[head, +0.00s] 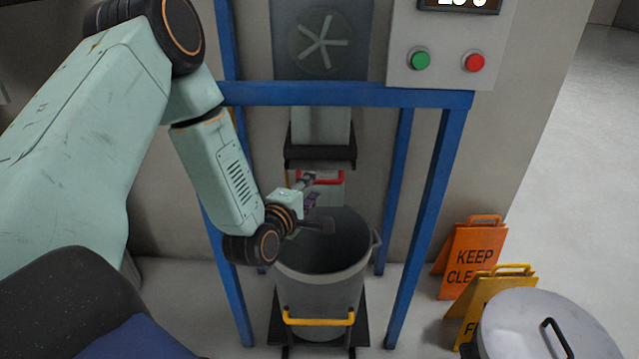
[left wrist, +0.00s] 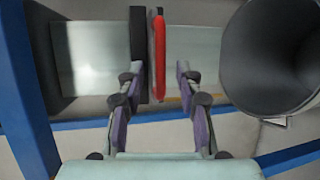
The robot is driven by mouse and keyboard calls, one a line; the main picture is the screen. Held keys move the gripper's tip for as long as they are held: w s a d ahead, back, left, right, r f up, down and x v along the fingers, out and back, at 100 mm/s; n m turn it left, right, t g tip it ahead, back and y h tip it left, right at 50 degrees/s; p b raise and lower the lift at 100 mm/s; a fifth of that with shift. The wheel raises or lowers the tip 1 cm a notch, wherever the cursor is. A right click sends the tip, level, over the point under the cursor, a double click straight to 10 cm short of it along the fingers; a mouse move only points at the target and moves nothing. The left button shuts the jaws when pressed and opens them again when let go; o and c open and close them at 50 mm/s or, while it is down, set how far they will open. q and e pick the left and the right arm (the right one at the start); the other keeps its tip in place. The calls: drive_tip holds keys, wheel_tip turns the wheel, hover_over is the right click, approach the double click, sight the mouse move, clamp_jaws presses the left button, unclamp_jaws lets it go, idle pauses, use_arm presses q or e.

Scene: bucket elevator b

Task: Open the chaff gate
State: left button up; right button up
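The chaff gate's red handle (head: 322,178) sits at the front of a pale box below the black-lipped chute (head: 320,150). In the left wrist view the red handle (left wrist: 159,58) appears as an upright red bar beside a black edge. My left gripper (head: 314,202) is in front of the handle, above the grey bucket. In the left wrist view the left gripper (left wrist: 159,76) has its fingers spread, one on each side of the red bar, with gaps on both sides. Whether the bar lies fully between the fingertips in depth is unclear. My right gripper is not in view.
The open grey bucket (head: 318,290) stands below, with a yellow handle on its front. Blue frame posts (head: 425,220) flank the space. A control box (head: 448,45) has green and red buttons. Warning signs (head: 470,258) and a round grey lid (head: 545,330) are at the right.

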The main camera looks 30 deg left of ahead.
sight(319, 183)
use_arm(q)
drive_tip(key=x, duration=0.4)
drive_tip(key=shift+d+b, duration=0.25)
drive_tip(key=shift+b, duration=0.1)
drive_tip(key=shift+w+a+f, duration=0.1)
drive_tip(key=shift+w+a, duration=0.15)
drive_tip(key=shift+w, duration=0.1)
drive_tip(key=shift+w+d, duration=0.1)
clamp_jaws()
